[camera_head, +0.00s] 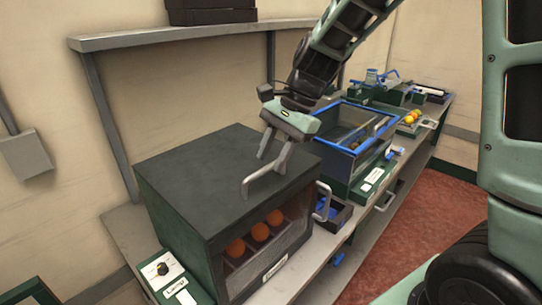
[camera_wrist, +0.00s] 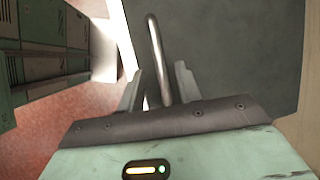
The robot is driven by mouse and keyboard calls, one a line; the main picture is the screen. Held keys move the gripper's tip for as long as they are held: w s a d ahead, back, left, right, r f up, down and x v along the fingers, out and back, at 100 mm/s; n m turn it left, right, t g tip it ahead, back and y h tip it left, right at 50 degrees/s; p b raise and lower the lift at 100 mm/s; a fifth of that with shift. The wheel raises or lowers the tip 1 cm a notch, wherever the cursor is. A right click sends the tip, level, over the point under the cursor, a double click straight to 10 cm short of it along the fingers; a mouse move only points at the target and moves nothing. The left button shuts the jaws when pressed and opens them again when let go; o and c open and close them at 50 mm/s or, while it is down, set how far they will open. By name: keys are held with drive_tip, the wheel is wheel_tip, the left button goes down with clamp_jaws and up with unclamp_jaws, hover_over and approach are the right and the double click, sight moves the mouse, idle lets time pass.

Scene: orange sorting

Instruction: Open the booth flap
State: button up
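The booth (camera_head: 195,175) is a dark box with green edges and a clear front, and several oranges (camera_head: 259,232) show inside behind it. Its flap looks shut. A bent metal handle (camera_head: 247,183) stands at the top front edge. My gripper (camera_head: 271,163) is above the booth top, fingers pointing down at the handle's far part. In the wrist view the handle (camera_wrist: 154,45) runs between the two spread fingers of my gripper (camera_wrist: 158,69), with gaps visible beside it. Whether a finger touches it cannot be told.
A control panel (camera_head: 165,272) with a dark knob is at the front left. A shelf (camera_head: 190,33) hangs above. Red floor (camera_head: 400,240) lies right.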

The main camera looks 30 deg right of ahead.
drive_tip(key=shift+a+f, duration=0.3)
drive_tip(key=shift+f, duration=0.3)
